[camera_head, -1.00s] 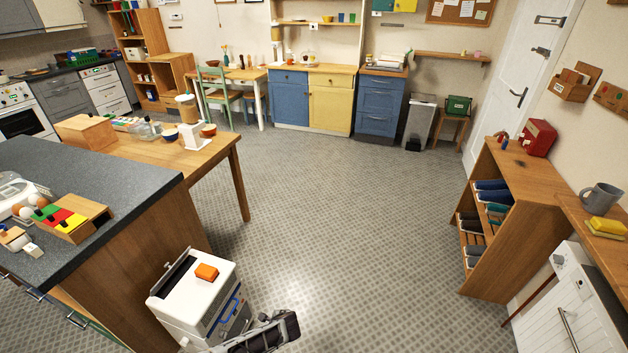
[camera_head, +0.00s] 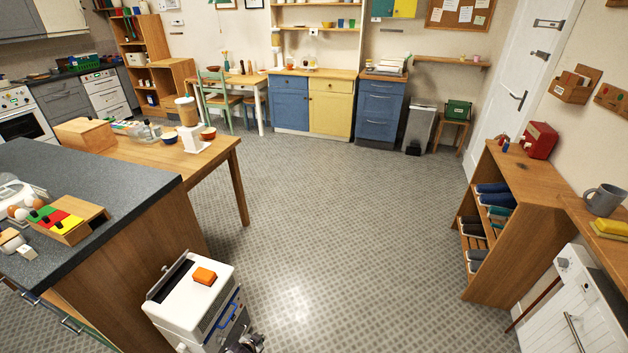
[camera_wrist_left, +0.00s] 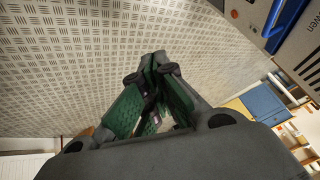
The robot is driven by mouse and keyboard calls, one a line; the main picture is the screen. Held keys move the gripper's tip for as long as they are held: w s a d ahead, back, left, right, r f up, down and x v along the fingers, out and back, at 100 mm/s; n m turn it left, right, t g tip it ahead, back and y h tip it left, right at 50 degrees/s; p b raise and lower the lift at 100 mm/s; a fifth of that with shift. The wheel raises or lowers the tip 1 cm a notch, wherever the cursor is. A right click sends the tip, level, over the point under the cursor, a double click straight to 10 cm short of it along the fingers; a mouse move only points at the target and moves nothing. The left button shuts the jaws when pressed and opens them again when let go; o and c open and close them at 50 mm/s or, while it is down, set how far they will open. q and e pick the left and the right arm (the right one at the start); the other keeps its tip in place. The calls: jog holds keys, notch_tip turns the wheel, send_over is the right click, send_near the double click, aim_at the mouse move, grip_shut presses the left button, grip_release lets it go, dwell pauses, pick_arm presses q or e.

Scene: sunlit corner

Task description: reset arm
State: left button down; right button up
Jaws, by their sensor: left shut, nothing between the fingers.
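My left gripper (camera_head: 250,342) shows only as a small dark piece at the bottom edge of the head view, beside a white machine. In the left wrist view the gripper (camera_wrist_left: 152,72) has its dark, green-padded fingers brought together at the tips, with nothing held between them. Patterned floor lies beyond the fingers. My right gripper is in neither view.
The white machine (camera_head: 190,304) with an orange block (camera_head: 204,276) on top stands close beside my left gripper. Its blue handle (camera_wrist_left: 287,14) shows in the wrist view. A dark counter (camera_head: 75,180) is at left, a wooden shoe rack (camera_head: 535,185) at right. The middle floor is clear.

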pick_arm(q)
jog(key=s+a+f+n+g+b, duration=0.1)
jog(key=s+a+f, duration=0.25)
jog(key=s, duration=0.35)
jog(key=s+a+f+n+g+y, duration=0.1)
jog(key=s+a+f, duration=0.25)
jog(key=s, duration=0.25)
jog(key=s+a+f+n+g+b, duration=0.1)
jog(key=s+a+f, duration=0.1)
jog(key=s+f, duration=0.35)
jog(key=s+a+f+g+b, duration=0.1)
jog(key=s+f, duration=0.1)
jog(key=s, duration=0.9)
jog(key=s+a+f+n+g+b, duration=0.1)
jog(key=s+f, duration=0.1)
jog(key=s, duration=0.9)
jog(key=shift+s+f+y, duration=0.35)
jog(key=shift+y, duration=0.05)
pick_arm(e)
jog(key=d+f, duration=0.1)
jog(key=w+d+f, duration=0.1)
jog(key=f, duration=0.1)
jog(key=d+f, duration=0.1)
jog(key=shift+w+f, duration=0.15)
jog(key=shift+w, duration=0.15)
